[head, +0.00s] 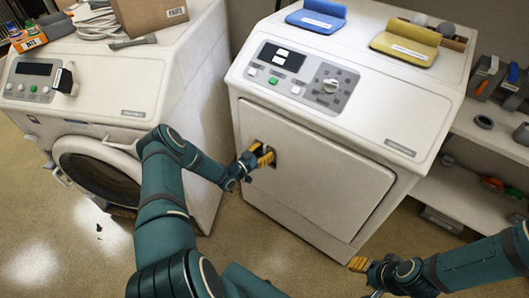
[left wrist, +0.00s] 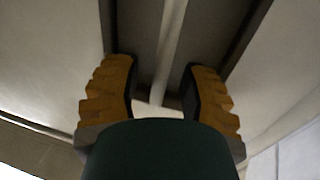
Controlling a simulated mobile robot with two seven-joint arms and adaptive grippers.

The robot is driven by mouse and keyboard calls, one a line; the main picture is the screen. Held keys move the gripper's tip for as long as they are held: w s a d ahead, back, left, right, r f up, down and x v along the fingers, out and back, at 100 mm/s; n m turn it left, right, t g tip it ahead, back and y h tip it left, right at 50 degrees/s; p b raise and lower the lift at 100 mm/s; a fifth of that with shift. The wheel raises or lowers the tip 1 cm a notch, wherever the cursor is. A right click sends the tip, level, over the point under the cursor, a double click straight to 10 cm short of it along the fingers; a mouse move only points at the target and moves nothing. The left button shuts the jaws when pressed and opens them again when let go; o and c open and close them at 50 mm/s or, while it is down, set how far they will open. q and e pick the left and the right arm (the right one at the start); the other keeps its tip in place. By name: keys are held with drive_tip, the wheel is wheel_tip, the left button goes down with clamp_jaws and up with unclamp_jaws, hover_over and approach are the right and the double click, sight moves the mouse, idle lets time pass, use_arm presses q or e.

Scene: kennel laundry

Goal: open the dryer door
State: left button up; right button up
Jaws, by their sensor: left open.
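The dryer is the white machine (head: 345,112) right of centre in the head view. Its square white door (head: 330,190) looks shut, flush with the front. A dark handle recess (head: 273,160) sits near the door's upper left edge. My left gripper (head: 264,155) is at this recess and covers part of it. In the left wrist view its two yellow fingers (left wrist: 160,92) are apart, with a pale upright bar (left wrist: 172,50) of the recess between them. I cannot tell whether they touch it. My right gripper (head: 360,266) is low, in front of the dryer's lower right corner; its opening is unclear.
A washer (head: 90,75) with a round door (head: 100,170) stands at the left. Blue (head: 316,16) and yellow (head: 405,42) items lie on the dryer top. Shelves (head: 480,205) with small tools stand at the right. The floor (head: 275,255) before the dryer looks clear.

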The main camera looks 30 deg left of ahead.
use_arm(q)
drive_tip(key=shift+o, duration=0.2)
clamp_jaws()
